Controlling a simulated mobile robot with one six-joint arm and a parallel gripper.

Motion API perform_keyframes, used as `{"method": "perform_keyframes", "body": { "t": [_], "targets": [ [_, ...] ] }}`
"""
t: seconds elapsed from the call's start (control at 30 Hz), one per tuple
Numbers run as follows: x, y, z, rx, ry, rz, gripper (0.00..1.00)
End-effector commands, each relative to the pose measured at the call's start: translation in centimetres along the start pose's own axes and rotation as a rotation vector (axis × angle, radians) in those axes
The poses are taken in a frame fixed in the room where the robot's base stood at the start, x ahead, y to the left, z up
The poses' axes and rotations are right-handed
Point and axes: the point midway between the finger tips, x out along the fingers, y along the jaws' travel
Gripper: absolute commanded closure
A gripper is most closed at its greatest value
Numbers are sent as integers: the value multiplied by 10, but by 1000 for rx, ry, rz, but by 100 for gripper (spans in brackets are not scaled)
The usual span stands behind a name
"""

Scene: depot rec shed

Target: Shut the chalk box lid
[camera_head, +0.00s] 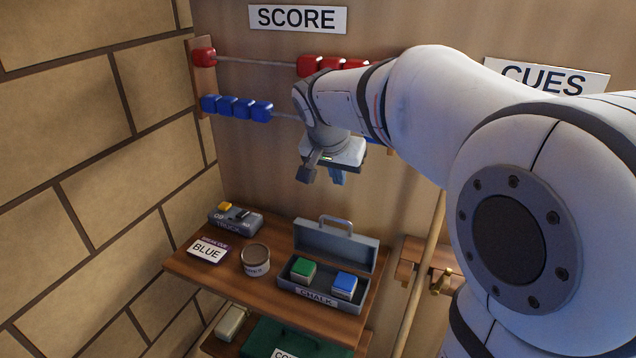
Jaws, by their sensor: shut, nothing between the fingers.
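The chalk box (322,300) is a grey metal case on the wooden shelf, with a CHALK label on its front. Its lid (335,243) stands open, raised at the back edge, with a handle on top. A green chalk cube (303,270) and a blue chalk cube (344,285) sit inside. My gripper (320,177) is above and behind the box, in front of the back board, apart from the lid. Its fingers point down and hold nothing.
On the shelf (219,276), left of the box, stand a round tin (255,262), a BLUE card (207,250) and a small grey device (235,220). Score beads (236,108) run on rods behind my arm. A cue (420,275) stands right of the shelf.

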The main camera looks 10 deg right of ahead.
Motion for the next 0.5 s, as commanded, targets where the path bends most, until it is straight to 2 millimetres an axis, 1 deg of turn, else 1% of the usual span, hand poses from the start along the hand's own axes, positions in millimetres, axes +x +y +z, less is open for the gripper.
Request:
{"method": "perform_keyframes", "body": {
  "t": [0.17,0.27,0.5],
  "targets": [
    [15,-2,-3,11,3,5,100],
    [34,-2,-3,9,1,5,100],
    [86,-2,-3,8,0,5,100]
  ]
}}
